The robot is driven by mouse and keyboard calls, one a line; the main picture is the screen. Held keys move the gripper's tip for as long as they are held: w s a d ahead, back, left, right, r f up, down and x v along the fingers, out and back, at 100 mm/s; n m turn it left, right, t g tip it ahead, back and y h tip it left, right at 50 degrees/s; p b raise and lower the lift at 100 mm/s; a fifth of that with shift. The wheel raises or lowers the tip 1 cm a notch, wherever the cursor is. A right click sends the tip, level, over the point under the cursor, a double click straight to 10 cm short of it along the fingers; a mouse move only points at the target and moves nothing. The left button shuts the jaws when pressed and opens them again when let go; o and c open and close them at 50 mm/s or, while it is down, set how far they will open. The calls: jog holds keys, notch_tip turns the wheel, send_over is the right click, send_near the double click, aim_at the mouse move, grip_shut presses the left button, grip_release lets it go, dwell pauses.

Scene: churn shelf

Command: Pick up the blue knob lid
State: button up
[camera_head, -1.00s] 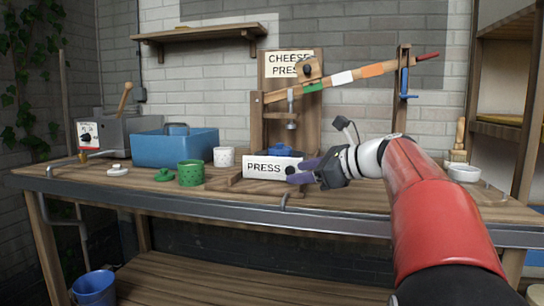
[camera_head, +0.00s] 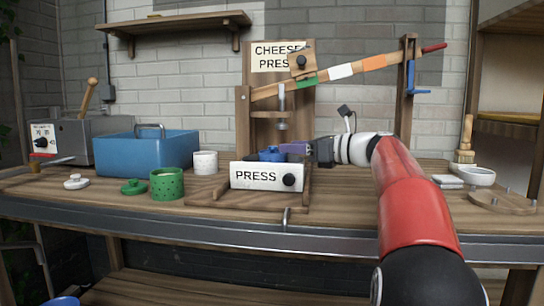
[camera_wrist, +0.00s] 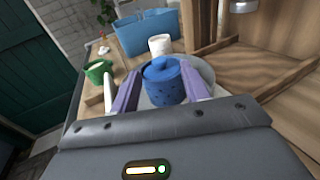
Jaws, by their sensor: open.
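The blue knob lid (camera_wrist: 160,67) shows in the wrist view on top of a blue pot, between and just ahead of my gripper's purple fingers (camera_wrist: 158,92). In the head view the blue lid (camera_head: 271,153) shows just above the white drawer marked PRESS (camera_head: 262,176). My gripper (camera_head: 291,149) reaches in from the right, its fingertips close to the lid. The fingers are apart with nothing clamped. The far finger and the pot's lower part are hidden in the head view.
The wooden cheese press (camera_head: 262,130) stands behind, its lever sloping up right. A green pot (camera_head: 167,184), a green lid (camera_head: 134,187), a white pot (camera_head: 205,162), a white lid (camera_head: 76,182) and a blue bin (camera_head: 146,149) are left. A white bowl (camera_head: 477,176) is right.

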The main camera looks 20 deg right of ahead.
aim_at(273, 152)
jog(key=x, duration=0.4)
jog(key=shift+a+f, duration=0.15)
jog(key=shift+a, duration=0.05)
jog(key=shift+c, duration=0.5)
grip_shut()
